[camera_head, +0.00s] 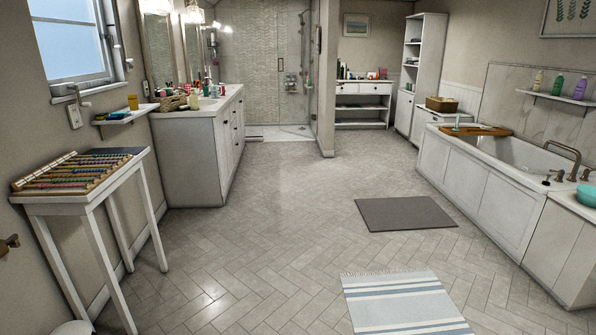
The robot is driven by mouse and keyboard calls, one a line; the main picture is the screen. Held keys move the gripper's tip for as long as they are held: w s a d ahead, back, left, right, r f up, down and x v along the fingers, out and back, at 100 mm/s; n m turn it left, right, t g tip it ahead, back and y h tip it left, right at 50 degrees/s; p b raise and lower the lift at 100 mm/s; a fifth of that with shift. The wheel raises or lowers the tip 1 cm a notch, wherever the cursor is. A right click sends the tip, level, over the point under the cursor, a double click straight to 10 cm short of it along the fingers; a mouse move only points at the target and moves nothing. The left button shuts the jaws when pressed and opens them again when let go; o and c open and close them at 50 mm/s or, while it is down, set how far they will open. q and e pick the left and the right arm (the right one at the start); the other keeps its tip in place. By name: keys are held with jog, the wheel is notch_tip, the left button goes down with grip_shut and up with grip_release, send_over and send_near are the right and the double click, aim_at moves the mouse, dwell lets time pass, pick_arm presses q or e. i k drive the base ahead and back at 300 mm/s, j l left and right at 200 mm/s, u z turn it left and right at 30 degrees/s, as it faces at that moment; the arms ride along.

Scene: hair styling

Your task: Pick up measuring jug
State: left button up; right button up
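I cannot make out a measuring jug for certain in the head view. Small bottles and containers crowd the white vanity counter (229,91) at the back left, too small to tell apart. More small items stand on the white cabinet (361,88) by the back wall. A teal bowl (587,195) sits at the right edge, partly cut off. Neither of my grippers is in view.
A white side table (80,205) with a rack of coloured rods (75,172) stands at the left. A bathtub (480,188) with a wooden tray (476,130) lines the right. A grey mat (404,214) and striped rug (405,303) lie on the open tiled floor (270,215).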

aim_at(214, 88)
jog(key=i+l+u, duration=0.1)
jog(key=i, duration=0.45)
jog(key=i+l, duration=0.1)
jog(key=i, duration=0.45)
jog(key=i+l+u, duration=0.15)
jog(key=i, duration=0.35)
jog(key=i+j+u, duration=0.15)
jog(key=i, duration=0.55)
jog(key=i+j+u, duration=0.2)
jog(key=i, duration=0.45)
jog(key=i+l+u, duration=0.15)
jog(key=i, duration=0.55)
jog(key=i+u, duration=0.15)
jog(key=i, duration=0.55)
jog(key=i+l+u, duration=0.2)
jog(key=i, duration=0.45)
jog(key=i+z, duration=0.1)
jog(key=i, duration=0.45)
jog(key=i+j+z, duration=0.1)
jog(key=i, duration=0.45)
jog(key=i+j+z, duration=0.15)
jog(key=i, duration=0.4)
